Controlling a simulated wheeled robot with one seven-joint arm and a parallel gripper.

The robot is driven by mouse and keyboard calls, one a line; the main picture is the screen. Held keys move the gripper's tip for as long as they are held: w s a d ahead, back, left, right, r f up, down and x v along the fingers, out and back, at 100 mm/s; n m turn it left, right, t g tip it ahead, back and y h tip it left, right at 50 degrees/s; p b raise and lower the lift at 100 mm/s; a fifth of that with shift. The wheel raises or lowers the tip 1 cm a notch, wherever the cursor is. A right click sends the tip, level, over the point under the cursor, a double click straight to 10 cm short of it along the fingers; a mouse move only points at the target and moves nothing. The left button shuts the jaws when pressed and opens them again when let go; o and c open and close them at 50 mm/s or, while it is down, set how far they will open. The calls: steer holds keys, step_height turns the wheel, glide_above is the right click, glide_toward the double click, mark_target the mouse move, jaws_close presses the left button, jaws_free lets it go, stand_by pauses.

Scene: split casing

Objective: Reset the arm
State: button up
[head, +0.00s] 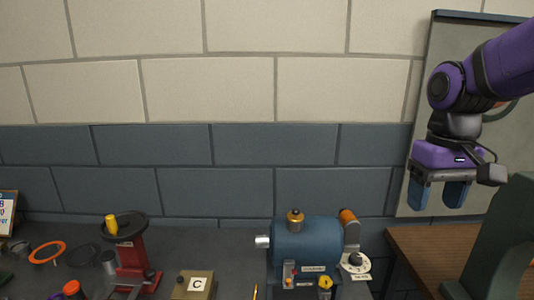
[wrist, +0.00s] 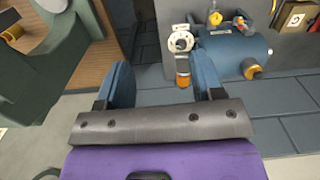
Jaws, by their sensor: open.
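My gripper (head: 438,195) hangs from my purple arm at the right of the head view, fingers pointing down, open and empty. In the wrist view its two blue fingers (wrist: 164,82) stand apart with nothing between them but the background. It is up in the air, to the right of and higher than the blue cylindrical casing (head: 307,252), which also shows in the wrist view (wrist: 236,52). It touches nothing that I can see.
The dark bench holds a red stand (head: 132,256), a box marked C (head: 194,285) and an orange ring (head: 47,252). A green chair-like thing (head: 505,245) and a wooden surface (head: 425,247) are at the right. A grey panel (head: 425,110) hangs behind my arm.

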steer(key=s+d+r+t, duration=0.2)
steer(key=s+t, duration=0.3)
steer(key=s, duration=0.5)
steer(key=shift+r+m+t, duration=0.3)
steer(key=shift+r+t, duration=0.1)
steer(key=shift+r, duration=0.05)
